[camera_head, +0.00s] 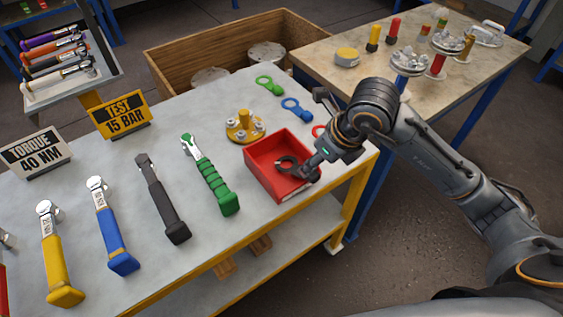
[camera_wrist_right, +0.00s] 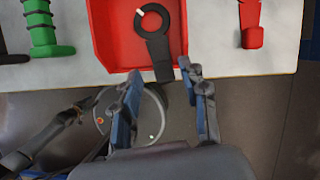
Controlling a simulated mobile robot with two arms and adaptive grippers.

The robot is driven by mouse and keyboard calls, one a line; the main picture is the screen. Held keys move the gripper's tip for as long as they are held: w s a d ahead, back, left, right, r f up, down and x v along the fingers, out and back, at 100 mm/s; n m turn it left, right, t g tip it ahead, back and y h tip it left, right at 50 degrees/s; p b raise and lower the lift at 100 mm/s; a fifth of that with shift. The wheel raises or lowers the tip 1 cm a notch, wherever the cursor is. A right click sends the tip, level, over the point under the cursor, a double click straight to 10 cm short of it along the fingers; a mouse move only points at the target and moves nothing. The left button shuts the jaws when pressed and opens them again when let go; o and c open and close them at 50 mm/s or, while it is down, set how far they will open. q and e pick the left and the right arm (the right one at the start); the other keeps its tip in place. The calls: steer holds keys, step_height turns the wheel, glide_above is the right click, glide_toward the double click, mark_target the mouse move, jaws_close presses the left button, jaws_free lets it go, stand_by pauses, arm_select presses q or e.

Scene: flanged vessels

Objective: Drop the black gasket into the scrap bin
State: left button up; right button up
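A black gasket (camera_head: 286,163), a ring with a long tab, shows at the red bin (camera_head: 262,152) on the near table. In the right wrist view the gasket's ring (camera_wrist_right: 152,18) is over the bin floor (camera_wrist_right: 108,40), and its tab reaches across the bin's near edge. My right gripper (camera_head: 308,171) is at the bin's near right side. In the right wrist view its two blue-padded fingers (camera_wrist_right: 163,80) are apart, on either side of the tab's end, with a visible gap. Whether the gasket rests on the bin is hard to tell. My left gripper is not in view.
A flanged part (camera_head: 244,127) stands behind the bin. Green (camera_head: 270,86), blue (camera_head: 297,109) and red (camera_head: 319,131) gaskets lie nearby. A green-handled wrench (camera_head: 212,178) and several other tools lie left. A wooden crate (camera_head: 190,50) and second table (camera_head: 440,80) stand behind.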

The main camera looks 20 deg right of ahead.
steer(key=shift+r, duration=0.1)
steer(key=v, duration=1.2)
stand_by(0.4)
